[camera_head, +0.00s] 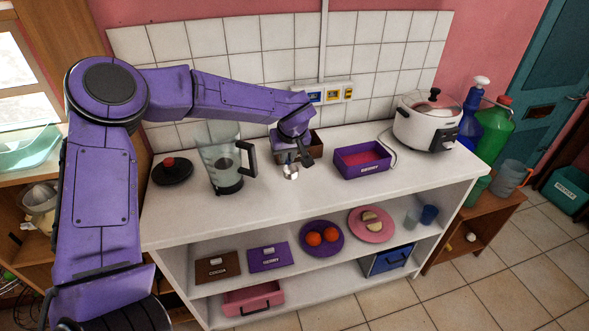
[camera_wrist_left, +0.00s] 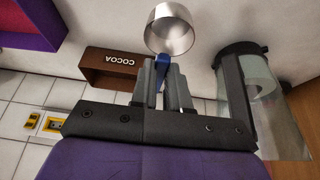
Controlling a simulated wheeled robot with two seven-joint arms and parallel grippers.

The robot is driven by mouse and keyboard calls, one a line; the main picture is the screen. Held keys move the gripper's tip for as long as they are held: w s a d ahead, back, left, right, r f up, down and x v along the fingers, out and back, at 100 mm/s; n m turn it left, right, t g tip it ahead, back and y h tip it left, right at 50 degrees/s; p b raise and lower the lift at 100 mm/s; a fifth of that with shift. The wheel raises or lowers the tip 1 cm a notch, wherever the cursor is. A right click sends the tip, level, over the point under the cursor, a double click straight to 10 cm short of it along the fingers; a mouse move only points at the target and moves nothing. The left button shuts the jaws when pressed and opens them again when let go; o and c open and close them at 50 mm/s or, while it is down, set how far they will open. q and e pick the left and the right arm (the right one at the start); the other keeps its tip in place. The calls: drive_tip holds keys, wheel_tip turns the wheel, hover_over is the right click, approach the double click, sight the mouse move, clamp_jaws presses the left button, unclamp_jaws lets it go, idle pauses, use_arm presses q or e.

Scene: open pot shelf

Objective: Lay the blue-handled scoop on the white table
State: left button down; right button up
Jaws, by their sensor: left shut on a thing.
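My left gripper (camera_head: 292,160) is shut on the blue handle of the scoop (camera_head: 290,172), above or at the white table (camera_head: 285,205); I cannot tell whether the scoop touches it. In the left wrist view the scoop's shiny metal bowl (camera_wrist_left: 172,38) juts out past the fingertips (camera_wrist_left: 165,88), with a short blue piece of handle between them. The rest of the handle is hidden by the fingers. The white table top is bare in front of the scoop. My right gripper is not in view.
A blender jug (camera_head: 223,168) and a black lid (camera_head: 172,171) stand left of the gripper. A brown cocoa box (camera_wrist_left: 118,66) is close behind it. A purple box (camera_head: 362,160) and a white cooker (camera_head: 427,122) stand to the right. The tiled wall bounds the back.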

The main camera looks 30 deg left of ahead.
use_arm(q)
drive_tip(key=w+f, duration=0.2)
drive_tip(key=w+a+f, duration=0.1)
drive_tip(key=w+f, duration=0.1)
drive_tip(key=f, duration=0.1)
drive_tip(key=shift+w+a+f+p, duration=0.1)
drive_tip(key=shift+w+f+p, duration=0.05)
drive_tip(key=shift+f+p, duration=0.15)
drive_tip(key=f, duration=0.3)
drive_tip(key=shift+w+f, duration=0.25)
drive_tip(key=shift+s+f, duration=0.1)
drive_tip(key=c, duration=1.1)
unclamp_jaws()
drive_tip(key=shift+r, duration=0.25)
drive_tip(key=v, duration=1.2)
drive_tip(key=shift+f+b, duration=0.1)
drive_tip(key=shift+b, duration=0.3)
